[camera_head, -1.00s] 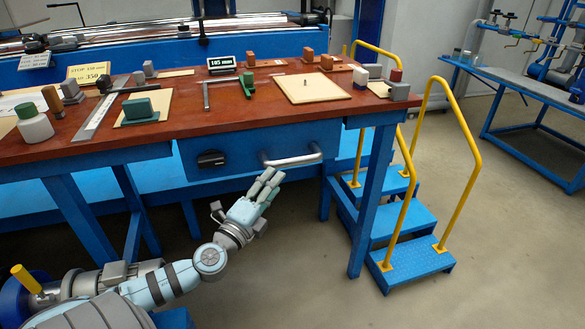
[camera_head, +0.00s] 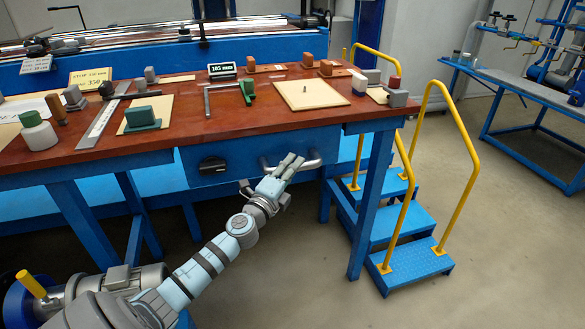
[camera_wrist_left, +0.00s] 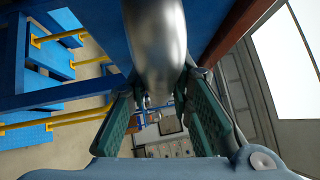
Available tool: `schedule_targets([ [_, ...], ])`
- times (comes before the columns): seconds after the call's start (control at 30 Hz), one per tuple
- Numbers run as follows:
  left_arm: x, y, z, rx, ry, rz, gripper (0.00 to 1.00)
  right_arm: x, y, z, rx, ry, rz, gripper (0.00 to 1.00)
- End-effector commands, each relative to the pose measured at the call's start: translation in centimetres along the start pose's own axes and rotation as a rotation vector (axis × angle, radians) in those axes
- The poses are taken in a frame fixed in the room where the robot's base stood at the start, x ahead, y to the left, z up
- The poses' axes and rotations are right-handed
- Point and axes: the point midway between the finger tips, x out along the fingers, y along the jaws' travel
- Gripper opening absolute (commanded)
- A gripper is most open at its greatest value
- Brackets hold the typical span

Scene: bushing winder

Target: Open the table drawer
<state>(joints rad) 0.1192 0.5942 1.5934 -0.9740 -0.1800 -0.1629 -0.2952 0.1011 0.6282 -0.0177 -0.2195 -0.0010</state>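The blue table drawer (camera_head: 234,158) sits flush under the wooden tabletop, closed. Its silver bar handle (camera_head: 312,163) is on the right part of its front, partly hidden by my gripper in the head view. My left gripper (camera_head: 287,165) is at the handle. In the left wrist view the handle (camera_wrist_left: 157,45) runs large from the top into the space between the two green-padded fingers (camera_wrist_left: 160,100). The fingers stand apart, and I cannot tell whether they touch the bar. My right gripper is not in view.
The tabletop (camera_head: 270,126) carries blocks, rulers and boards. Blue steps (camera_head: 405,215) with yellow rails stand right of the table. The floor in front is clear.

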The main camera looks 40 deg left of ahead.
Motion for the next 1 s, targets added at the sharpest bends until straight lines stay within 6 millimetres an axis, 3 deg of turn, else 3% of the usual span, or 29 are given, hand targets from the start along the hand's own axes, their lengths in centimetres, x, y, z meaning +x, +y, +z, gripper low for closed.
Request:
schedule_targets([
  [0.37,-0.2,0.0,-0.2,0.001,0.0,0.001,0.0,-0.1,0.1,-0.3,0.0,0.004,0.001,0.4],
  [0.57,-1.1,-0.4,-1.4,0.0,-0.001,0.003,0.0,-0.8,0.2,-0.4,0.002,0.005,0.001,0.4],
  [0.77,-3.3,-1.1,-4.0,-0.002,-0.005,0.004,0.0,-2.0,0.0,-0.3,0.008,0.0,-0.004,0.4],
  [1.0,-7.3,-2.2,-8.3,-0.003,-0.004,0.004,0.0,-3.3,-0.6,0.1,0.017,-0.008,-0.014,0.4],
])
